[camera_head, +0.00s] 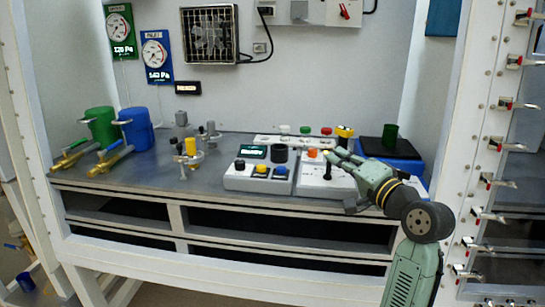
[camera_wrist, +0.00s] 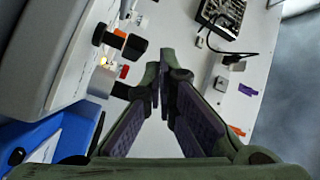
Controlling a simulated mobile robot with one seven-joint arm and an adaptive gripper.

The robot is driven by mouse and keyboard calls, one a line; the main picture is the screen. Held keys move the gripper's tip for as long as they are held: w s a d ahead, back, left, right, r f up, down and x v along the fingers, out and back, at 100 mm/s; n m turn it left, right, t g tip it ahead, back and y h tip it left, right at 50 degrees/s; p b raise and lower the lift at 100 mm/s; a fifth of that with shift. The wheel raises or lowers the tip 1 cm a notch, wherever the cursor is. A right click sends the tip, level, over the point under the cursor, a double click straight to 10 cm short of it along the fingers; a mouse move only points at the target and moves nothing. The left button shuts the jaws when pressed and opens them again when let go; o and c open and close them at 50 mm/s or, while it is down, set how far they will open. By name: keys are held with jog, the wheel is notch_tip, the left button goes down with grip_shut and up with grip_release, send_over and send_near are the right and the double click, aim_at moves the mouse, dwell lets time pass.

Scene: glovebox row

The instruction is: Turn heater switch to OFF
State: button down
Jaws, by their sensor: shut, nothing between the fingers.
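No label for the heater switch is readable, so I cannot tell which control it is. A right control box (camera_head: 326,180) on the bench has an orange knob (camera_head: 312,153) and a black knob (camera_head: 327,172). An orange and black knob (camera_wrist: 117,40) sticks out of a white panel at upper left in the wrist view. My gripper (camera_head: 332,156) is shut and empty, above the right control box; its fingertips (camera_wrist: 160,78) meet in the wrist view, apart from that knob. A wall box (camera_head: 325,12) with a red switch (camera_head: 345,11) is at the top.
A left control box (camera_head: 257,178) has a black knob and yellow and blue buttons. A row of coloured buttons (camera_head: 294,141) stands behind. A blue case (camera_head: 390,148) with a green cup (camera_head: 390,135) is at right. A caged fan unit (camera_head: 210,35) hangs on the wall.

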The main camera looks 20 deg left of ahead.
jog(key=a+n, duration=0.1)
jog(key=a, duration=0.1)
jog(key=a+n+t+h, duration=0.1)
jog(key=a+n, duration=0.1)
jog(key=a, duration=0.1)
jog(key=s+a+n+p, duration=0.1)
jog(key=a+n, duration=0.1)
jog(key=a, duration=0.1)
jog(key=shift+a+t+h, duration=0.25)
jog(key=shift+t+h, duration=0.05)
jog(key=s+a+n+h, duration=0.1)
jog(key=n, duration=0.1)
jog(key=s+a+n+t+h, duration=0.1)
jog(key=a+n, duration=0.1)
jog(key=a+n+t+p, duration=0.1)
jog(key=a+n, duration=0.1)
jog(key=shift+s+a+h, duration=0.15)
jog(key=shift+s+h, duration=0.25)
jog(key=shift+s+a+n+t+h, duration=0.2)
jog(key=shift+s+n+t+h, duration=0.1)
jog(key=shift+n, duration=0.1)
jog(key=shift+s+a+f+n+t+h, duration=0.1)
jog(key=shift+s+n+t+h, duration=0.15)
jog(key=shift+s+n+h, duration=0.25)
jog(key=shift+s+f+n+t+h, duration=0.15)
jog(key=shift+n+t+h, duration=0.15)
jog(key=shift+n, duration=0.3)
jog(key=shift+a+r, duration=0.1)
jog(key=shift+r, duration=0.1)
